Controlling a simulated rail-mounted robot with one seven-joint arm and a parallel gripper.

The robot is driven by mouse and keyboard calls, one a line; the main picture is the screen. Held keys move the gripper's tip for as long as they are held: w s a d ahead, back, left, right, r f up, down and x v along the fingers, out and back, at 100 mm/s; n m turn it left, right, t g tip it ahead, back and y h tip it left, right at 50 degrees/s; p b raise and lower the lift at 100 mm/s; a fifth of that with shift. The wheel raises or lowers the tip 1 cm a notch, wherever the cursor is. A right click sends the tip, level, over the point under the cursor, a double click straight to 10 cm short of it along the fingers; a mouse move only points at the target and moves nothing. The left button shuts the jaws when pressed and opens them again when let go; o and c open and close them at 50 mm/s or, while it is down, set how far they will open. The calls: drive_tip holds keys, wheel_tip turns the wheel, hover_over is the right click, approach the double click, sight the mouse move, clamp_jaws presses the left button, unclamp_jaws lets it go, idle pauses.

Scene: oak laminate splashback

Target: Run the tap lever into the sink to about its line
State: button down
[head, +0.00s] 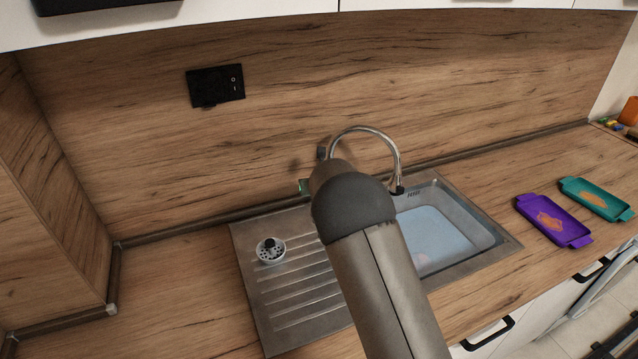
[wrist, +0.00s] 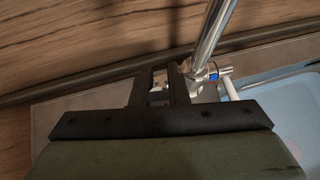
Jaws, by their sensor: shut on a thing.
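The chrome gooseneck tap (head: 397,160) rises behind the sink, its spout over the basin. In the wrist view, its shiny column (wrist: 213,32) stands just right of my gripper (wrist: 161,72). The black fingers are close together, shut on what looks like the tap lever; a small pale part shows between them. My arm hides the gripper and tap base in the head view. The steel sink (head: 505,240) has pale blue water (head: 440,230) in its basin, also seen in the wrist view (wrist: 290,100). I cannot make out a line or a running stream.
A white strainer-like piece (head: 271,250) sits on the ribbed drainboard, left of my arm. A purple tray (head: 552,219) and a teal tray (head: 596,198) lie on the counter at right. The wood splashback, with a black socket (head: 215,86), stands close behind the tap.

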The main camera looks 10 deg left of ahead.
drive_tip(key=c, duration=1.4)
unclamp_jaws()
drive_tip(key=shift+s+r, duration=0.1)
drive_tip(key=b+v, duration=0.4)
drive_tip(key=v, duration=1.3)
drive_tip(key=shift+d+r, duration=0.1)
